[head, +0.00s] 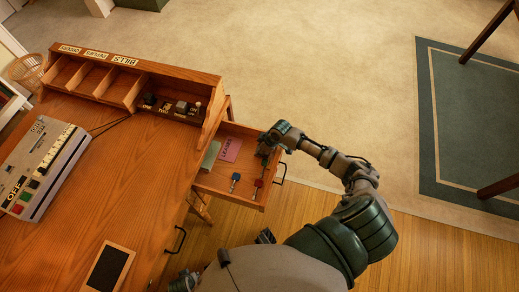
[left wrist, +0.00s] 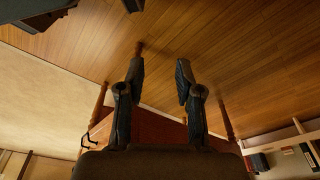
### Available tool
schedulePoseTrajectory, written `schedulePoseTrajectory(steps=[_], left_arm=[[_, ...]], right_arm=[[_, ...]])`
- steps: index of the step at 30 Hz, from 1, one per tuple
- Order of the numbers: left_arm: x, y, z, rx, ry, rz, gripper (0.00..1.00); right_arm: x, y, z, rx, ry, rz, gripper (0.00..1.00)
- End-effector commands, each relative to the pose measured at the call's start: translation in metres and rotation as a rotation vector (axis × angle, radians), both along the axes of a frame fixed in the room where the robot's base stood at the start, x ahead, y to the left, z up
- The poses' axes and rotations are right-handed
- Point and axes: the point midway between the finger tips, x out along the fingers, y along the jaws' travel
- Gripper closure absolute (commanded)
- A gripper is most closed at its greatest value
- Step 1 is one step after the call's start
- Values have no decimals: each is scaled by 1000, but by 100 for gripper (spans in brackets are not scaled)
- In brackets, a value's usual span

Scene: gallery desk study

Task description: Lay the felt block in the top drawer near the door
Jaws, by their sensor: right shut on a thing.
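The top drawer (head: 216,184) is pulled out at the desk's right side. My right gripper (head: 263,150) reaches over its far right part, pointing down. It is shut on a small dark thing, which I take to be the felt block; the fingers mostly hide it. I cannot tell whether the block touches the drawer floor. My left gripper (left wrist: 160,75) is open and empty in the left wrist view, with wooden floor beyond its fingers.
In the drawer lie a pink ledger (head: 230,149), a green item (head: 211,155), a blue-tagged key (head: 235,178) and a red item (head: 258,184). The drawer handle (head: 281,174) juts out right. The desk (head: 120,180) bears a console (head: 42,165) and a labelled rack (head: 128,85).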

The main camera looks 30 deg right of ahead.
Motion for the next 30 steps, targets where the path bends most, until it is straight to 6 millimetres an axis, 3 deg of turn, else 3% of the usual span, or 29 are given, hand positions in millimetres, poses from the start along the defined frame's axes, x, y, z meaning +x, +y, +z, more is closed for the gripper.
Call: schedulePoseTrajectory(steps=[3, 4, 6, 7, 15, 19, 30], left_arm=[[0, 0, 0, 0, 1, 0, 65], [0, 1, 0, -1, 1, 0, 65], [0, 1, 0, -1, 0, 0, 65], [0, 1, -1, 0, 1, 0, 65], [1, 1, 0, 1, 0, 0, 65], [1, 1, 0, 0, -5, -1, 65], [-25, 4, -43, 3, 20, -6, 65]], right_arm=[[-1, 0, 0, -3, 2, 0, 96], [-1, 0, 0, -4, 3, 0, 58], [-1, 0, 0, -4, 3, 0, 41], [-1, 0, 0, -4, 3, 1, 38], [-1, -1, 0, -3, 3, -1, 38], [-3, -5, 10, -5, 1, -1, 38], [-26, -23, 82, -7, 1, 0, 38]])
